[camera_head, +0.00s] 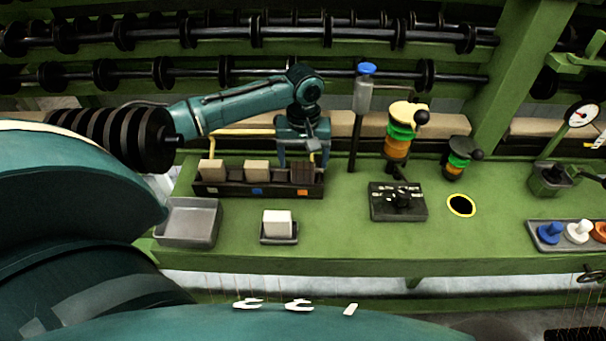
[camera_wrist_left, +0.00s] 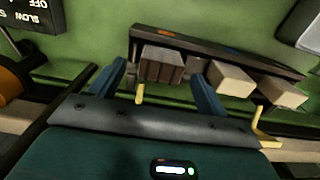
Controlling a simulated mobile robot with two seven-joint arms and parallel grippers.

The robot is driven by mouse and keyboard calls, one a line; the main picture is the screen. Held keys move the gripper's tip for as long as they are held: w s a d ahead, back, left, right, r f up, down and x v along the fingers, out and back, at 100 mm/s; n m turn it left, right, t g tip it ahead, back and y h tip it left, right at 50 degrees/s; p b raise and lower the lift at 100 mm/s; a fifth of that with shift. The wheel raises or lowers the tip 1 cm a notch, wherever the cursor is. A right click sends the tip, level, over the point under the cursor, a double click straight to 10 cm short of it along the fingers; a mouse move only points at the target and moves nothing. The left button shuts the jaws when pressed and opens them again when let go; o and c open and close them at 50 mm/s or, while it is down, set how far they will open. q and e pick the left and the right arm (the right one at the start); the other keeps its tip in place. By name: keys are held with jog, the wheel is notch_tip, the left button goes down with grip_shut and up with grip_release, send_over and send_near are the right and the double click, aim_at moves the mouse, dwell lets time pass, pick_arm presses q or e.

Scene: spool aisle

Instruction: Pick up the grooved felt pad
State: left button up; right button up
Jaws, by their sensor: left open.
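The grooved felt pad (camera_head: 302,173) is a dark brown ribbed block in the right-hand place of the dark rack (camera_head: 236,190). In the left wrist view the grooved pad (camera_wrist_left: 162,66) sits at the near end of the rack, between the fingers in the picture. My left gripper (camera_head: 304,158) is open, fingers pointing down, above and behind the pad, one finger to each side. In the left wrist view the gripper (camera_wrist_left: 161,84) shows both blue fingers apart, with nothing held. Contact with the pad cannot be told. My right gripper is not in view.
Two plain beige pads (camera_head: 257,170) share the rack. A grey bin (camera_head: 188,222) and a white block on a small tray (camera_head: 279,239) stand in front. A blue-topped post (camera_head: 362,95) and a black control box (camera_head: 398,202) are to the right. Green bench is bare between.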

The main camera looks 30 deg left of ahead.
aim_at(303, 165)
pick_arm(q)
notch_tip(303, 165, down, 3)
jog(key=shift+a+f, duration=0.1)
jog(key=shift+f, duration=0.05)
jog(key=shift+c, duration=0.2)
jog(key=c, duration=1)
